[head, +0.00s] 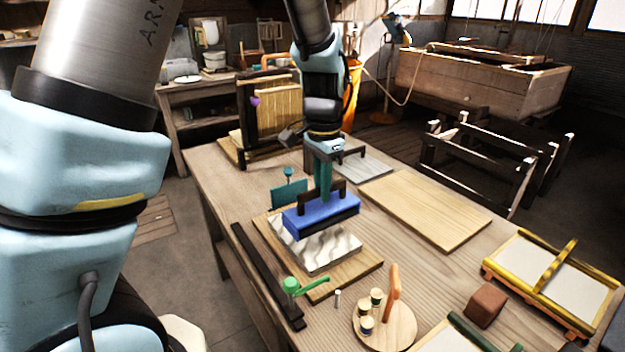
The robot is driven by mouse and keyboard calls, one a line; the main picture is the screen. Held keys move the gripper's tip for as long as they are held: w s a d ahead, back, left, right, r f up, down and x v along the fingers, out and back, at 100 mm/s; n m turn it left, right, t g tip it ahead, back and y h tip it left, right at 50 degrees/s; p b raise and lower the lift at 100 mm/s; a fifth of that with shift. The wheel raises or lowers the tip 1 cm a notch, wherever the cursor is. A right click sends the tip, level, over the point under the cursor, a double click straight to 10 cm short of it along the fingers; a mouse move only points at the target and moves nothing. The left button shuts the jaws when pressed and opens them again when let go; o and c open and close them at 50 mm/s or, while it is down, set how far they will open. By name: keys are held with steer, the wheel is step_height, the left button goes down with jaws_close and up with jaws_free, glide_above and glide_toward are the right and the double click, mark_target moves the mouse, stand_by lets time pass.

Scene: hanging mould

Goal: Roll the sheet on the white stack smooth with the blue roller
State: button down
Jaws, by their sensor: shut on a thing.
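The blue roller (322,217) has a dark handle frame on top. My gripper (324,190) points down and is shut on that handle. The white stack (318,250) lies on a wooden board (350,277) on the table. Its top sheet shows grey wavy marks on the near part. The roller is over the far part of the stack and hides it. I cannot tell whether the roller touches the sheet.
A dark bar (262,270) lies left of the board. A green-handled tool (292,287) and a round wooden stand with small bottles (388,330) are in front. A bare plank (425,208) lies right. A yellow-framed mould (550,280) and a brown block (485,305) stand at lower right.

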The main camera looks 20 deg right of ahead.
steer(key=s+f+b, duration=0.3)
steer(key=s+f, duration=0.1)
steer(key=shift+s+d+f, duration=0.25)
steer(key=shift+d, duration=0.2)
steer(key=shift+f+b, duration=0.3)
steer(key=shift+f, duration=0.3)
stand_by(1.0)
